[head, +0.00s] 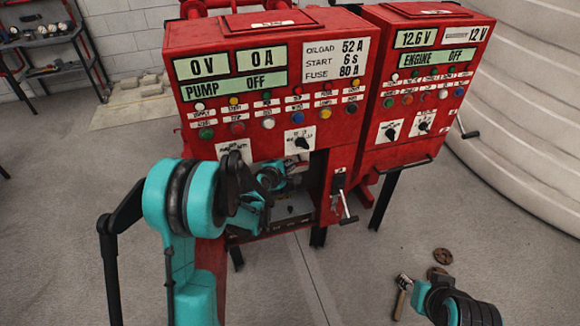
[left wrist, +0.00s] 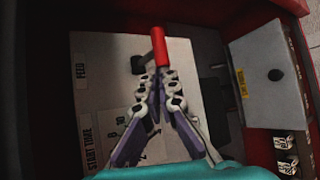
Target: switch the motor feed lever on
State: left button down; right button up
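The motor feed lever (left wrist: 159,47), with a red handle and a dark pivot, stands out from a pale panel marked FEED in the left wrist view. My left gripper (left wrist: 157,80) has its fingertips close together at the near end of the red handle. I cannot tell whether they touch it, and I see no clear grip on it. In the head view my left gripper (head: 275,180) reaches into the opening under the pump panel, and the lever is hidden there.
The red pump cabinet (head: 180,65) reads PUMP OFF, 0 V and 0 A. The engine cabinet (head: 465,95) stands to its right. A side lever (head: 346,205) juts from the pump cabinet's front.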

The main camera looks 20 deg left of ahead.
pick_arm(q)
jog(key=shift+r, duration=0.1)
dwell(0.5)
jog(key=shift+w+a+r+p, duration=0.1)
jog(key=shift+r+p, duration=0.15)
jog(key=shift+r, duration=0.15)
jog(key=shift+w+a+r+p, duration=0.1)
jog(key=shift+r+p, duration=0.15)
jog(key=shift+r, duration=0.1)
pick_arm(e)
jog(key=shift+w+r, duration=0.15)
jog(key=shift+r, duration=0.35)
pick_arm(q)
jog(key=shift+s+r, duration=0.1)
jog(key=shift+s, duration=0.05)
jog(key=d+v, duration=0.1)
jog(key=v, duration=0.6)
jog(key=shift+s+a, duration=0.45)
jog(key=shift+s, duration=0.05)
